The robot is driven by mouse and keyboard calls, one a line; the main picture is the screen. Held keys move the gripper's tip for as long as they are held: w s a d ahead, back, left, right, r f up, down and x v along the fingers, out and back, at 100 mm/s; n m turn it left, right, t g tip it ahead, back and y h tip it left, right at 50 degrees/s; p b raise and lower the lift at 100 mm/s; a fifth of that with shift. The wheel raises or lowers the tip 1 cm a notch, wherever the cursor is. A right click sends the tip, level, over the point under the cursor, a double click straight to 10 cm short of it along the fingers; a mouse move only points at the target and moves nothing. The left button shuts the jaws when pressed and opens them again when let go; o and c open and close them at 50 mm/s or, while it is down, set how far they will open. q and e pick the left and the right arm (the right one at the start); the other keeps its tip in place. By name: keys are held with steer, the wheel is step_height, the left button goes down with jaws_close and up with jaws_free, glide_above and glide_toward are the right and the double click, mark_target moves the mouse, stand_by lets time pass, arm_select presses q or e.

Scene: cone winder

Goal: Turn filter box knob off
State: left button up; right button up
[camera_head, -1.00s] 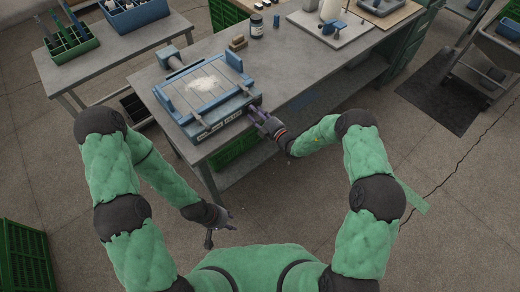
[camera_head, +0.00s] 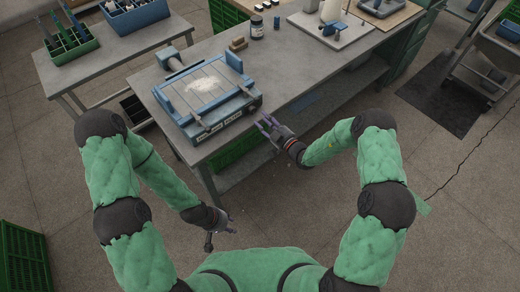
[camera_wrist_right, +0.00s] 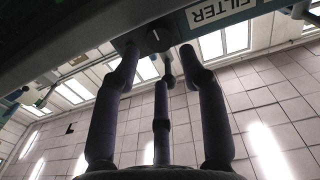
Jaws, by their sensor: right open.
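The blue-grey filter box (camera_head: 222,122) sits at the near corner of the workbench, with pale powder on its top. In the right wrist view, its front panel shows upside-down "FILTER" lettering (camera_wrist_right: 218,10) and a round dark knob (camera_wrist_right: 159,39). I cannot tell the knob's setting. My right gripper (camera_head: 266,122) is open and empty, just off the right end of the box front. In the wrist view its purple fingers (camera_wrist_right: 167,60) point at the panel, spread around the knob's line but apart from it. My left gripper (camera_head: 221,239) is open and empty, low, away from the bench.
The workbench (camera_head: 290,75) carries a dark jar (camera_head: 257,30) and a white board (camera_head: 318,32) behind the box. A side table (camera_head: 125,50) with blue and green bins stands at the left. A green crate (camera_head: 24,257) is on the floor. Floor in front is clear.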

steer(key=s+a+f+n+g+y, duration=0.2)
steer(key=s+f+n+g, duration=0.2)
steer(key=s+n, duration=0.4)
steer(key=shift+s+a+g, duration=0.35)
steer(key=shift+s+g, duration=0.25)
steer(key=shift+s, duration=0.85)
